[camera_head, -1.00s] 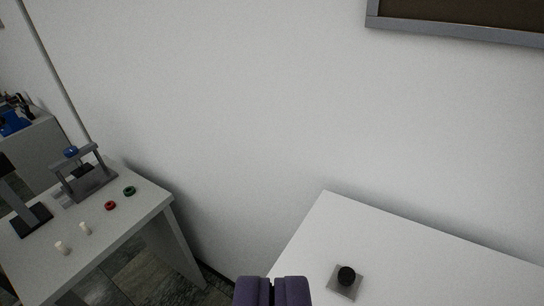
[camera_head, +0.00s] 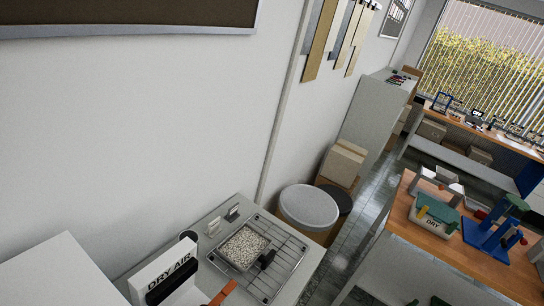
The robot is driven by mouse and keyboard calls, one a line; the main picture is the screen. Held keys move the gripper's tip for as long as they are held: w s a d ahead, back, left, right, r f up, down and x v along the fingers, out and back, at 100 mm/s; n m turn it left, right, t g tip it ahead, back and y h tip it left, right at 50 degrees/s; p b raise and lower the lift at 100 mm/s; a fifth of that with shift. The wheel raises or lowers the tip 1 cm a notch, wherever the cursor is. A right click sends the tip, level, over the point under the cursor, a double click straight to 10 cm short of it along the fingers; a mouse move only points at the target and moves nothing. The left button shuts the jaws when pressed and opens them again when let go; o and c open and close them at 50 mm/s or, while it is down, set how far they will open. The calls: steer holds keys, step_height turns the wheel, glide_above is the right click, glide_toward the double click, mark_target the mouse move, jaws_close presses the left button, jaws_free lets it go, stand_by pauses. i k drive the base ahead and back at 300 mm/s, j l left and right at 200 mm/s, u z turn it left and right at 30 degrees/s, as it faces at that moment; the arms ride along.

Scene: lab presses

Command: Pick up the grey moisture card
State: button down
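I cannot make out the grey moisture card for certain. Two small upright pieces stand at the back of the near table: a pale one (camera_head: 213,228) and a greyer one (camera_head: 232,213). They are too small to tell whether either is the card. My gripper is not in view, so its fingers cannot be judged.
The near table (camera_head: 308,268) carries a wire rack (camera_head: 285,262) with a tray of pale granules (camera_head: 243,249), and a white DRY AIR box (camera_head: 165,272) at front left. A round-lidded bin (camera_head: 309,206) stands beyond. A wooden bench (camera_head: 440,246) with presses is at right.

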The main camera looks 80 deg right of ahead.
mark_target(232, 214)
steer(key=k+j+z, duration=0.1)
steer(key=z, duration=0.3)
steer(key=k+z, duration=0.2)
steer(key=z, duration=0.2)
steer(key=k+z, duration=0.2)
steer(key=z, duration=0.2)
steer(key=k+z, duration=0.15)
steer(key=z, duration=0.25)
steer(key=k+l, duration=0.4)
steer(key=i+l+u, duration=0.3)
steer(key=i+l, duration=0.45)
steer(key=i, duration=0.3)
steer(key=i+l+u, duration=0.3)
steer(key=i+l, duration=0.65)
